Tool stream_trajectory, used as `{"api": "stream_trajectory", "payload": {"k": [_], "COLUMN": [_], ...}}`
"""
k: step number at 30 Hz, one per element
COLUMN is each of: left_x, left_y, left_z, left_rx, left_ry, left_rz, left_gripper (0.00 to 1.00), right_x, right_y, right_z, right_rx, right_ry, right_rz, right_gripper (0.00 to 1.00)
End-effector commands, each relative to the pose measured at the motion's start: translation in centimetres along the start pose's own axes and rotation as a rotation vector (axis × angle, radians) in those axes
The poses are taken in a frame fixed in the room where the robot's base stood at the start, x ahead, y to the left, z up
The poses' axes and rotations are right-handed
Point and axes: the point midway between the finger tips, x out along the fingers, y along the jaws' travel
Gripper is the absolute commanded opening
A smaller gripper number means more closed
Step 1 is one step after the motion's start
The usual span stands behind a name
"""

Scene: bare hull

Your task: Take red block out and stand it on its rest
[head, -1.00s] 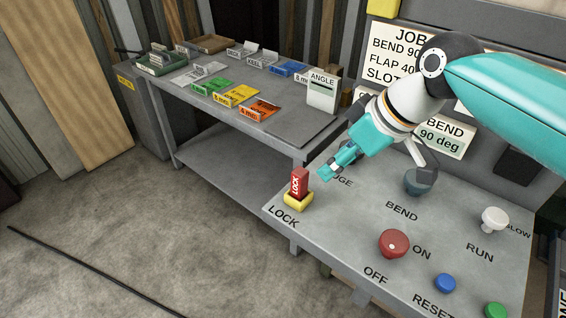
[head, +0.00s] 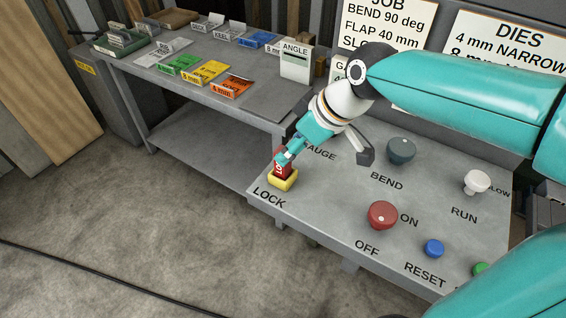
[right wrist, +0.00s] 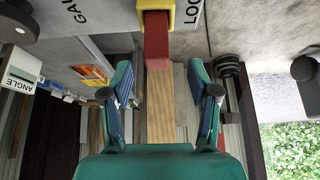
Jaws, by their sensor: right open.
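The red block (head: 281,169) stands upright in a yellow socket (head: 284,182) above the word LOCK, at the panel's left corner in the head view. My right gripper (head: 285,157) is at the top of the block and partly hides it. In the right wrist view my right gripper (right wrist: 161,88) is open, one finger to each side. The red block (right wrist: 157,45) lies between and just ahead of the fingertips, with gaps on both sides, in the yellow socket (right wrist: 170,10). My left gripper is not in view. I cannot make out a separate rest for the block.
The panel holds a dark BEND knob (head: 401,150), a red ON/OFF knob (head: 382,215), a white RUN knob (head: 477,182) and a blue RESET button (head: 433,248). Open floor lies left of the panel.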

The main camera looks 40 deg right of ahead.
Motion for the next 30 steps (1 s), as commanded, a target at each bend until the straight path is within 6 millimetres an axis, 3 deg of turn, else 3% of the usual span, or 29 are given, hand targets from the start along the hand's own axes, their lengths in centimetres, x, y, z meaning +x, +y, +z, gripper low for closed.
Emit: {"api": "stream_trajectory", "payload": {"k": [5,13,22,30], "left_x": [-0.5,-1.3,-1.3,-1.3], "left_y": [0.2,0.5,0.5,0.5], "left_z": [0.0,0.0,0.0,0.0], "left_rx": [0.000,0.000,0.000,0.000], "left_ry": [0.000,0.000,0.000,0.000], "left_rz": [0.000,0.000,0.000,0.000], "left_gripper": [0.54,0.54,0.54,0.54], "right_x": [1.2,4.8,5.5,5.4], "right_y": [0.1,0.3,0.4,0.3], "right_z": [-0.1,-0.3,-0.3,-0.3], "right_rx": [0.000,-0.001,-0.002,-0.003], "right_ry": [-0.005,-0.004,0.000,-0.001], "right_rz": [-0.003,-0.003,-0.001,-0.002], "right_gripper": [0.60,0.60,0.60,0.17]}}
